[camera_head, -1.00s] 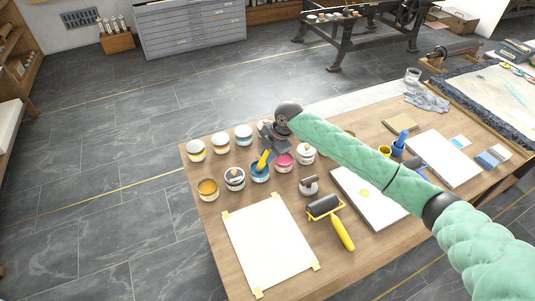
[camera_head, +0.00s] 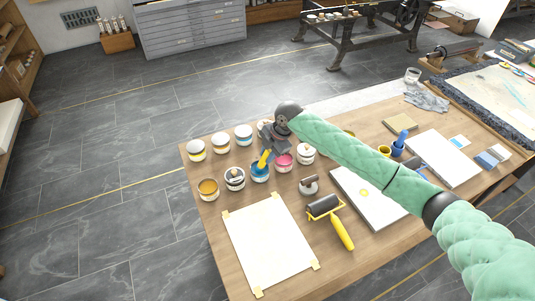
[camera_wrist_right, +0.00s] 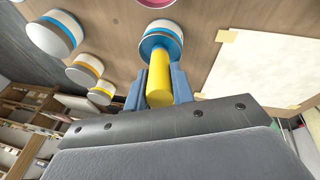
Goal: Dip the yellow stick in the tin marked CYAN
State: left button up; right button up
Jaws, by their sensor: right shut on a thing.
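The tin with blue ink (camera_head: 260,175) stands in the front row of tins on the wooden table; its lettering is too small to read. It also shows in the right wrist view (camera_wrist_right: 148,46), with a blue band. My right gripper (camera_wrist_right: 158,82) is shut on the yellow stick (camera_wrist_right: 159,80), which points down towards this tin. In the head view the yellow stick (camera_head: 264,157) is tilted, its lower end at the tin's mouth. I cannot tell whether the tip is in the ink or just above it. My left gripper is not in view.
A pink tin (camera_head: 283,163) stands close on the right and a grey-topped tin (camera_head: 234,180) on the left. More white tins (camera_head: 220,140) stand behind. A taped sheet (camera_head: 268,245) and a roller with a yellow handle (camera_head: 341,232) lie in front.

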jog(key=shift+r+p, duration=2.5)
jog(key=shift+r, duration=1)
